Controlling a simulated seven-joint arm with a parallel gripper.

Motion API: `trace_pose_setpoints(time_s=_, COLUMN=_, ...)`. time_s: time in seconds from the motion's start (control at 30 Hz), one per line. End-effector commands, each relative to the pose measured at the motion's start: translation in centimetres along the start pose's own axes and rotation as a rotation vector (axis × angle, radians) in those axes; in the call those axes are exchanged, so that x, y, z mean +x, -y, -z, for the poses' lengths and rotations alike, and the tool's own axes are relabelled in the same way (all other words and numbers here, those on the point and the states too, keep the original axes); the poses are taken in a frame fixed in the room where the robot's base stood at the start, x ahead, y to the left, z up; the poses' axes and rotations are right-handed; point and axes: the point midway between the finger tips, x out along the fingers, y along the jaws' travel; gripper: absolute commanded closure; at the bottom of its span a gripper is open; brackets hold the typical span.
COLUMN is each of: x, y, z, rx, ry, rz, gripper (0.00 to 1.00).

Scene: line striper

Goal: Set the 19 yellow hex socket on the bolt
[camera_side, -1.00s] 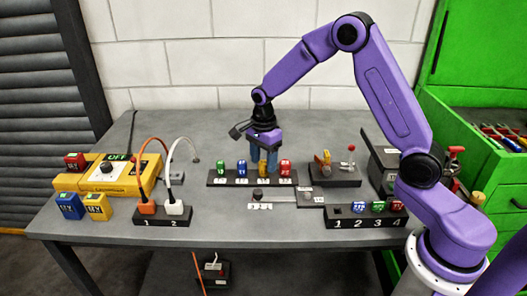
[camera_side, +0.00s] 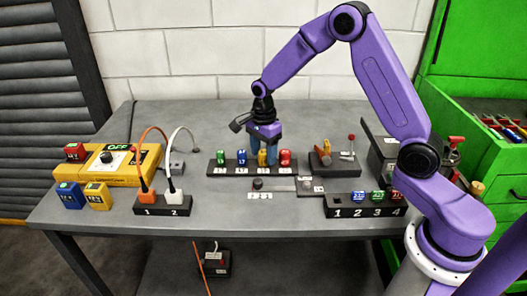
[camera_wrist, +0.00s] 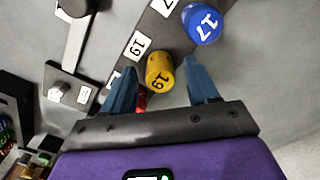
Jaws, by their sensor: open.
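The yellow hex socket marked 19 (camera_wrist: 160,72) stands in the black socket rack (camera_side: 213,169), and it also shows in the side view (camera_side: 263,158). My gripper (camera_wrist: 162,75) is open, with one blue finger on either side of the yellow socket. In the side view my gripper (camera_side: 264,155) is low over the rack. I cannot tell whether the fingers touch the socket. A dark round head, possibly the bolt (camera_side: 257,184), sits on the left end of a grey bar in front of the rack; I cannot be sure it is the bolt.
Green (camera_side: 221,158), blue (camera_side: 242,157) and red (camera_side: 285,158) sockets share the rack, close beside my fingers. A numbered block (camera_side: 365,211) stands front right. A black fixture with a red-tipped lever (camera_side: 351,138) is right of the rack. Yellow boxes and cables are at left.

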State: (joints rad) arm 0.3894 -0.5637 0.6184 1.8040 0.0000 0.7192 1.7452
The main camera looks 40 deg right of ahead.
Motion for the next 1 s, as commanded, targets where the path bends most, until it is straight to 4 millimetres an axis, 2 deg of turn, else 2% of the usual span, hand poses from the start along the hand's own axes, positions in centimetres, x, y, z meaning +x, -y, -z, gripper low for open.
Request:
trace_pose_setpoints(time_s=0.03, x=0.0, y=0.0, z=0.0, rx=0.0, ry=0.0, rz=0.0, gripper=0.41)
trace_pose_setpoints(time_s=0.2, x=0.0, y=0.0, z=0.0, rx=0.0, ry=0.0, rz=0.0, gripper=0.95)
trace_pose_setpoints(time_s=1.0, x=-0.99, y=0.02, z=-0.01, rx=0.0, ry=0.0, rz=0.001, gripper=0.95)
